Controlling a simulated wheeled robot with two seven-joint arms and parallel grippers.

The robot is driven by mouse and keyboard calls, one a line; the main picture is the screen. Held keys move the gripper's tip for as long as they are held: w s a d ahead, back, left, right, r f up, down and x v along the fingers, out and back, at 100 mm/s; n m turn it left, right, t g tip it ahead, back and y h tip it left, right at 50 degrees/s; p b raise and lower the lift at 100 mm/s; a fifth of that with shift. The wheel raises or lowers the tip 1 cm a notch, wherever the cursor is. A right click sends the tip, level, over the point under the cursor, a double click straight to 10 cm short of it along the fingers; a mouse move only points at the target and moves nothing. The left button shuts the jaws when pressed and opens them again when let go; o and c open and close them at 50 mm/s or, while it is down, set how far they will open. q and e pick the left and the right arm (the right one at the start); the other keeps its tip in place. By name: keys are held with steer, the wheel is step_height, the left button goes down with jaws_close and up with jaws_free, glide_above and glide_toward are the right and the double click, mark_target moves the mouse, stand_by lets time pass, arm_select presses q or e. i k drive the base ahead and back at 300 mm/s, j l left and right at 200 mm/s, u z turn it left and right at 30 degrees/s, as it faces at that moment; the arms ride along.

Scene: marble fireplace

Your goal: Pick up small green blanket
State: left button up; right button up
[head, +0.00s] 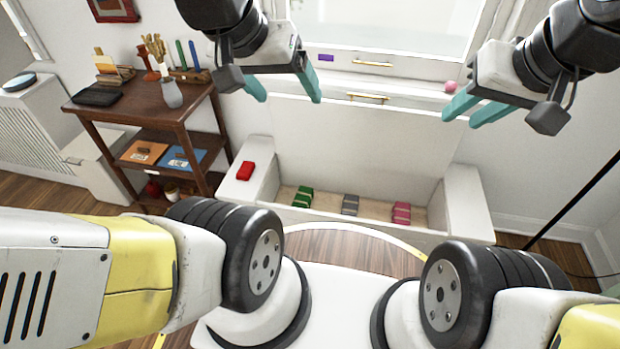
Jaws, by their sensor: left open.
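The small green blanket (303,196), a folded green bundle, lies inside the open white window-seat box (340,217), toward its left end. A grey folded bundle (350,204) and a pink one (402,212) lie to its right in the box. My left gripper (288,97) is open and empty, up above the box and apart from the blanket. My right gripper (461,119) is at the upper right, with a gap between its teal fingers and nothing held. The blanket is in plain view.
A red item (244,170) lies on the box's left end. A brown shelf table (140,98) with brushes, books and a vase stands at the left. A pink ball (451,87) sits on the sill near my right gripper. The box's raised back panel (360,135) stands behind it.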

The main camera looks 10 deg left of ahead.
mark_target(304, 196)
steer(key=i+j+u, duration=0.35)
steer(key=j, duration=0.2)
steer(key=i+j+u, duration=0.75)
steer(key=i+l+z, duration=0.15)
